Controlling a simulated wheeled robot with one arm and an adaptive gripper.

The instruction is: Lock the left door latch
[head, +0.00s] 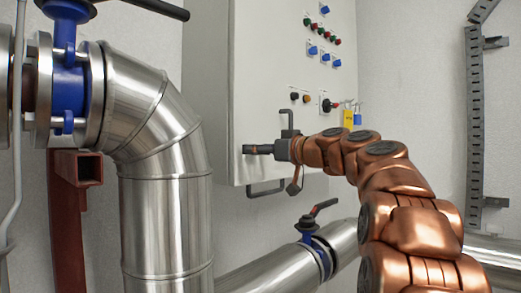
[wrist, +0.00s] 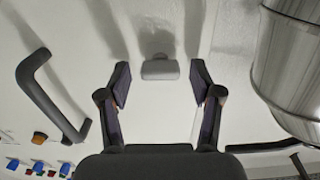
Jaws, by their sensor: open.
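The door latch shows in the wrist view as a small grey knob (wrist: 160,69) on the white cabinet surface. It lies between and slightly beyond the fingertips. My gripper (wrist: 160,82) is open, with one dark finger on each side of the knob and a visible gap to both. In the head view my gripper (head: 257,149) is at the lower front of the white cabinet (head: 262,75). The knob cannot be made out there. Whether the fingers touch the cabinet cannot be told.
A dark bar handle (wrist: 48,92) stands beside the gripper in the wrist view. Another handle (head: 266,189) is below the gripper in the head view. Buttons (head: 322,40) and a yellow tag (head: 348,118) are on the cabinet. A large metal pipe (head: 165,200) stands at left.

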